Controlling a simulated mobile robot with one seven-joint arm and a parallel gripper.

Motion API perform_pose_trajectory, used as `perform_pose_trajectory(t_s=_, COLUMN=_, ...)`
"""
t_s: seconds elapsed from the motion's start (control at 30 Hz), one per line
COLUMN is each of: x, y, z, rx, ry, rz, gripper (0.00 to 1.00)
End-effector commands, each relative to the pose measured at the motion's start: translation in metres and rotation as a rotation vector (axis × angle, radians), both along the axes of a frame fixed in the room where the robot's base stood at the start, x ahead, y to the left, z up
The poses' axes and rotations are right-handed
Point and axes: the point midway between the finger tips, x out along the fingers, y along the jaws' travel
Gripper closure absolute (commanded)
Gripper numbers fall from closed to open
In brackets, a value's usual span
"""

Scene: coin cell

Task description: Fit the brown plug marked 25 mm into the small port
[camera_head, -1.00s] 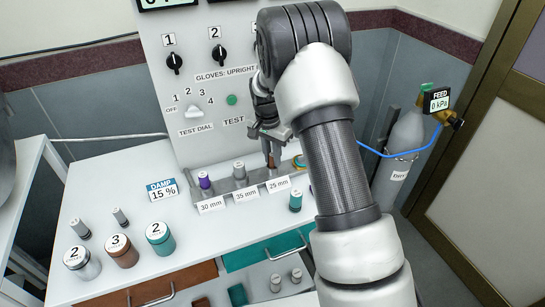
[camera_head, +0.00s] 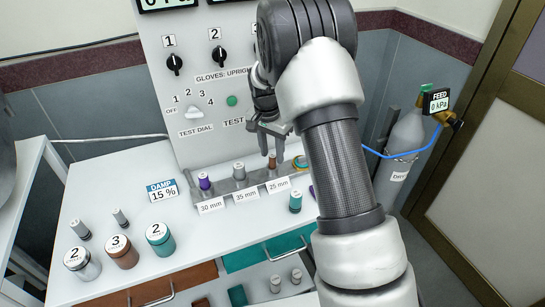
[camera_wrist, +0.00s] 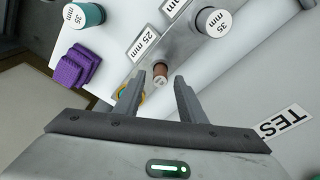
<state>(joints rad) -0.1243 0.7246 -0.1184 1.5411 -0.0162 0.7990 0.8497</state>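The brown plug (camera_head: 272,161) stands upright at the metal rail (camera_head: 225,190), behind the 25 mm label (camera_head: 279,184). In the wrist view the brown plug (camera_wrist: 160,70) shows its pale marked top beside the 25 mm label; the marking is too small to read surely. It appears seated in the rail's port there, whose opening is hidden by the plug. My gripper (camera_head: 272,153) is just above the plug. In the wrist view my gripper (camera_wrist: 158,90) is open and empty, its fingers apart, with the plug beyond the fingertips.
A purple plug (camera_head: 204,181) and a grey plug (camera_head: 239,171) stand on the same rail. A teal plug (camera_head: 295,201) stands in front of the rail. Jars and small grey cylinders stand at the left.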

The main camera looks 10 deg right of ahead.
Motion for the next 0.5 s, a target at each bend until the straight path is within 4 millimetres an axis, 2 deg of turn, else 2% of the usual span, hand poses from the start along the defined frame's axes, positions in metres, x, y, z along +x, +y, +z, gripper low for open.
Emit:
perform_pose_trajectory(t_s=0.03, x=0.0, y=0.002, z=0.014, rx=0.001, ry=-0.005, rz=0.001, gripper=0.63)
perform_pose_trajectory(t_s=0.23, x=-0.004, y=0.006, z=0.057, rx=0.001, ry=-0.003, rz=0.001, gripper=0.63)
perform_pose_trajectory(t_s=0.4, x=-0.006, y=0.007, z=0.082, rx=0.001, ry=-0.004, rz=0.0, gripper=0.63)
perform_pose_trajectory(t_s=0.5, x=-0.007, y=0.008, z=0.09, rx=0.001, ry=-0.002, rz=0.001, gripper=0.63)
